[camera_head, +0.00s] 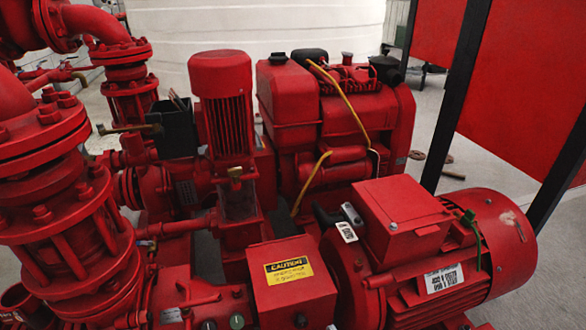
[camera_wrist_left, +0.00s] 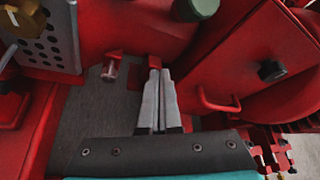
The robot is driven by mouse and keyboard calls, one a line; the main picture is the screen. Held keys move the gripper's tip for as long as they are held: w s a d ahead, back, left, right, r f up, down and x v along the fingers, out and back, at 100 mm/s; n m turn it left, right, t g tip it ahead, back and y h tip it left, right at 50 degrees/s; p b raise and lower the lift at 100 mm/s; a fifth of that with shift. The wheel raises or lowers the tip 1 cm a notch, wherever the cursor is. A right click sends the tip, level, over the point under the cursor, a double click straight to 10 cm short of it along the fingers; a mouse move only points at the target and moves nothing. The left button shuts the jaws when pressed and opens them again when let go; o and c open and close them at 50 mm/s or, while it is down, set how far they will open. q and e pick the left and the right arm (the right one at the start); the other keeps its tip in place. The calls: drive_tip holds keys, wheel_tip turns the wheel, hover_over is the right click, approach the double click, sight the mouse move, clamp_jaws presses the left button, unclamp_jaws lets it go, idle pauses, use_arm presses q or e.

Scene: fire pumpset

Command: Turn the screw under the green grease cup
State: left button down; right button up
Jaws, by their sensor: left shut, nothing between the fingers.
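A dark green rounded cup (camera_wrist_left: 196,8) is cut off by the top edge of the left wrist view. A small round green part (camera_head: 236,321) also shows low in the head view; I cannot tell if it is the same cup. No screw directly under the cup can be made out. A pale bolt-like pin (camera_wrist_left: 110,70) sticks out from red metal to the left of my fingers. My left gripper (camera_wrist_left: 155,75) is shut and empty, its fingertips below and left of the green cup, apart from it. Neither gripper can be made out in the head view.
Red walls and a box with a black knob (camera_wrist_left: 271,70) stand close to the right of my fingers. A perforated plate (camera_wrist_left: 48,38) is at upper left. In the head view, the caution box (camera_head: 290,282), red motor (camera_head: 470,250) and pipes crowd the front.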

use_arm(q)
drive_tip(key=shift+f, duration=0.3)
idle(0.5)
drive_tip(key=shift+s+a+f, duration=0.1)
drive_tip(key=shift+a, duration=0.15)
drive_tip(key=shift+s+a+f, duration=0.1)
drive_tip(key=shift+a+f, duration=0.05)
drive_tip(key=shift+a, duration=0.15)
drive_tip(key=shift+a+f, duration=0.1)
drive_tip(key=shift+f, duration=0.1)
idle(0.5)
drive_tip(key=shift+r, duration=0.1)
drive_tip(key=s+d, duration=0.1)
drive_tip(key=s, duration=0.5)
drive_tip(key=shift+r+p, duration=0.25)
drive_tip(key=shift+p, duration=0.05)
